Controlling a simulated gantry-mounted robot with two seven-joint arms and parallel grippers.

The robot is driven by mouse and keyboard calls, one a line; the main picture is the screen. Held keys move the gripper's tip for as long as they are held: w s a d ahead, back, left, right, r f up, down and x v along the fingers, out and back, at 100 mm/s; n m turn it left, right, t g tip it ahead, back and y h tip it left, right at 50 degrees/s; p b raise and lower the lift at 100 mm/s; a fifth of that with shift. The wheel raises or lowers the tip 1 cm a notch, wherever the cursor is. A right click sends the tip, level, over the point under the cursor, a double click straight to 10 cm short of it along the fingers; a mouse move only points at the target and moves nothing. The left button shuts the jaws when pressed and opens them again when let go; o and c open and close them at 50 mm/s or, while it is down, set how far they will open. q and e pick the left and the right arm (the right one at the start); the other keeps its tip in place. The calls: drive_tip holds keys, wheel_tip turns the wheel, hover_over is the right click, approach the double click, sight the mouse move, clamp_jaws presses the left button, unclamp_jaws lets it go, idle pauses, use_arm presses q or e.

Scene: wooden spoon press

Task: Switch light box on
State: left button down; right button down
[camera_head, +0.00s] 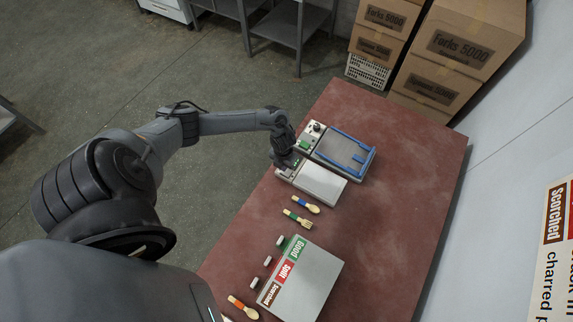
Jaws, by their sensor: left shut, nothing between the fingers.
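The light box (321,184) lies on the red table, a flat box with a pale white panel and a grey strip at its left end. The panel looks white; I cannot tell whether it is lit. My left gripper (288,163) is shut and empty, pointing down at the left end of the light box. It hides part of that end, and I cannot see a switch clearly or tell whether the fingers touch it. My right gripper is not in view.
A device with a blue frame (374,157) and a black knob (316,127) stands just behind the light box. A wooden spoon (311,207) and fork (303,221) lie in front. A sorting box (316,272) labelled Good, Split and Scorched is nearer. The table's right side (415,200) is clear.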

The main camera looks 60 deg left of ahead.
use_arm(q)
drive_tip(key=shift+f, duration=0.1)
idle(0.6)
drive_tip(key=shift+f+b, duration=0.8)
drive_tip(key=shift+b, duration=0.1)
idle(0.3)
drive_tip(key=shift+r+p, duration=0.65)
drive_tip(key=shift+r, duration=0.05)
drive_tip(key=shift+r+p, duration=2.4)
drive_tip(key=shift+r, duration=0.45)
